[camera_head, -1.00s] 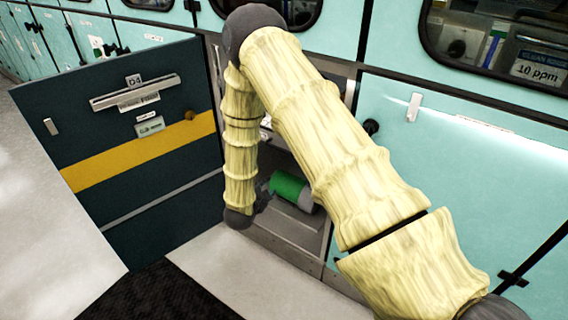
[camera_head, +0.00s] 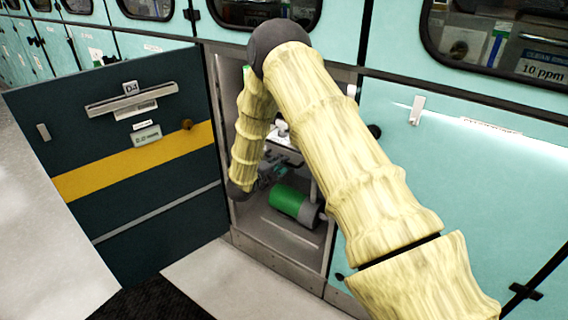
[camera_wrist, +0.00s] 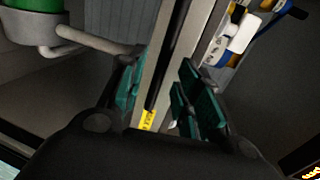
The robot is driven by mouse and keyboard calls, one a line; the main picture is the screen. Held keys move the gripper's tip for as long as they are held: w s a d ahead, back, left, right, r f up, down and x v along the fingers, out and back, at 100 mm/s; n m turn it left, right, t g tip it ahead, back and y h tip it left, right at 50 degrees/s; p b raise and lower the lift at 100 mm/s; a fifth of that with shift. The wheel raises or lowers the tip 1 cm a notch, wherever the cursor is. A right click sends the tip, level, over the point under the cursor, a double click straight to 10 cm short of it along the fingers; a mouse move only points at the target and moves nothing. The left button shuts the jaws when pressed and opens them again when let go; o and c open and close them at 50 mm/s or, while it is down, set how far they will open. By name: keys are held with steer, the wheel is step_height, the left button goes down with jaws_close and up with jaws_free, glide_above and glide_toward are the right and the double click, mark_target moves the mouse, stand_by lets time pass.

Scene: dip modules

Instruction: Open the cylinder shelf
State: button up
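A green cylinder (camera_head: 288,200) with a grey end lies low inside the open cabinet, on a grey metal shelf (camera_head: 275,235). In the wrist view, part of the green cylinder (camera_wrist: 32,4) shows at the top left, above a grey rounded fitting (camera_wrist: 35,30). My gripper (camera_head: 270,176) is inside the cabinet opening, above and to the left of the cylinder, partly hidden by my arm. In the wrist view, my gripper (camera_wrist: 162,95) has its teal finger pads apart. A pale metal edge (camera_wrist: 160,70) passes between or beyond them; I cannot tell if they touch it.
The dark cabinet door (camera_head: 110,215) with a yellow stripe stands open at the left. Another shelf (camera_head: 295,145) with fittings is above the cylinder. A closed turquoise door (camera_head: 450,190) is at the right. A pale slab (camera_head: 225,280) lies in front of the cabinet.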

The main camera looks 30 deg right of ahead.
steer(key=shift+x, duration=1.4)
jaws_close()
